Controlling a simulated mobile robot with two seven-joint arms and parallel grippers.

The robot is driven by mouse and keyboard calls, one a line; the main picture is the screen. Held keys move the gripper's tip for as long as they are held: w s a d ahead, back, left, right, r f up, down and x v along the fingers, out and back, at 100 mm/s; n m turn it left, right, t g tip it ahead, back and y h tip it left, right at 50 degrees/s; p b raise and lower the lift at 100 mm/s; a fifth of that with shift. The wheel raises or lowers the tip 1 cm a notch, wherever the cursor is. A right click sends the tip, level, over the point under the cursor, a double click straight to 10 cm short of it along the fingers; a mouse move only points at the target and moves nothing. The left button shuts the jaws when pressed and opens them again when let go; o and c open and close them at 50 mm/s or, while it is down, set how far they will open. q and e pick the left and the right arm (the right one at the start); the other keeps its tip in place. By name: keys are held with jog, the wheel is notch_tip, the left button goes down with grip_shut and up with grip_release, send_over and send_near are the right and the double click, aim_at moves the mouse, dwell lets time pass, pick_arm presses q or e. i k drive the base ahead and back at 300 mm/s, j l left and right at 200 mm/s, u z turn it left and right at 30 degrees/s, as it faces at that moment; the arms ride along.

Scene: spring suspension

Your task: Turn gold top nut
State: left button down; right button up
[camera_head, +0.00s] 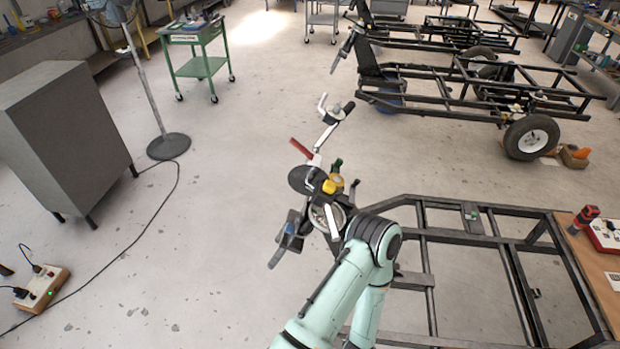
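A gold-yellow nut-like part (333,184) sits near the top of a dark suspension assembly (327,218) at the front left corner of the near frame. The assembly is small and crowded, so its spring is hard to make out. A mint-green arm of mine enters at the bottom middle. Its dark joint is just right of and below the assembly. I cannot make out a gripper clearly. A pale pronged piece (331,115) stands above the assembly; I cannot tell if it is a gripper. A second arm does not show.
The near black frame (480,233) fills the lower right. A wooden bench (598,262) with a red tool is at the right edge. A grey cabinet (65,130), a stand base (169,146) and a floor cable are left. Open floor lies beyond the assembly.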

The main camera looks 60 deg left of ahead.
aim_at(339, 186)
jog(key=u, duration=2.1)
